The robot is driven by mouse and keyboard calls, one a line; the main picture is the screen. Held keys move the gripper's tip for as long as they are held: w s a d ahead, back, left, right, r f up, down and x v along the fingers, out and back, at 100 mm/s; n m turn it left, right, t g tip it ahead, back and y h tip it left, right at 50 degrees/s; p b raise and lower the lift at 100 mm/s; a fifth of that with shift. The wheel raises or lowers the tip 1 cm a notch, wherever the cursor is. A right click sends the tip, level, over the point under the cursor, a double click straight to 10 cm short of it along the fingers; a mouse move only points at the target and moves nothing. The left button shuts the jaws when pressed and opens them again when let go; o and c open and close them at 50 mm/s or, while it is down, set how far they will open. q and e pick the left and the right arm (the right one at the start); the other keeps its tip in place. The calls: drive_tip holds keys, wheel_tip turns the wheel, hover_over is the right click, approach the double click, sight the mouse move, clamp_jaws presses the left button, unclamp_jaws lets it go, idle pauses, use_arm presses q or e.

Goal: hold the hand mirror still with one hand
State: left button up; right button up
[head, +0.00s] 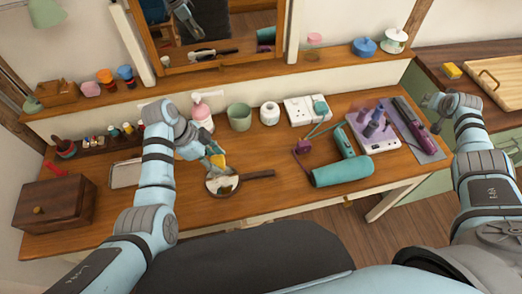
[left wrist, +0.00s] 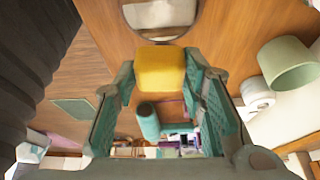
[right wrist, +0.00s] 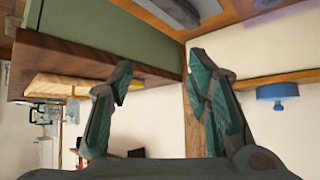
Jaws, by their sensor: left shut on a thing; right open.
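The hand mirror (head: 258,174), with a round face and a brown wooden handle pointing right, lies on the wooden desk. Part of its round face (left wrist: 160,14) shows at the top of the left wrist view. My left gripper (head: 213,158) is shut on a yellow block (left wrist: 160,68), just behind the mirror's face. I cannot tell whether the block touches the mirror. My right gripper (head: 437,102) is open and empty, away from the mirror, at the right beyond the desk's end.
A teal hair dryer (head: 342,168) lies right of the mirror. A pink bottle (head: 202,115), green cup (head: 239,117) and white roll (head: 269,113) stand behind it. A wooden box (head: 55,205) is at left. Free desk lies in front of the handle.

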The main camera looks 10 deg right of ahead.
drive_tip(key=w+a, duration=0.2)
drive_tip(key=a, duration=0.2)
drive_tip(key=w+a+f+y, duration=0.1)
drive_tip(key=w+a, duration=0.2)
drive_tip(key=a, duration=0.2)
drive_tip(key=w+a+f+m+y, duration=0.1)
drive_tip(key=w+a, duration=0.2)
drive_tip(key=a, duration=0.2)
drive_tip(key=shift+t, duration=0.3)
drive_tip(key=w+a+f+m+g+y, duration=0.1)
drive_tip(key=a+f, duration=0.1)
drive_tip(key=a, duration=0.5)
drive_tip(key=a+f+m+g+y, duration=0.1)
drive_tip(key=a+f, duration=0.1)
drive_tip(key=a, duration=0.6)
drive_tip(key=r+m+g+y, duration=0.1)
drive_tip(key=m+g+y, duration=0.1)
drive_tip(key=m+g, duration=0.45)
hover_over(261, 173)
drive_tip(key=shift+m+t, duration=0.25)
drive_tip(key=shift+m, duration=0.1)
wheel_tip(261, 173, down, 11)
drive_tip(key=shift+f, duration=0.1)
clamp_jaws()
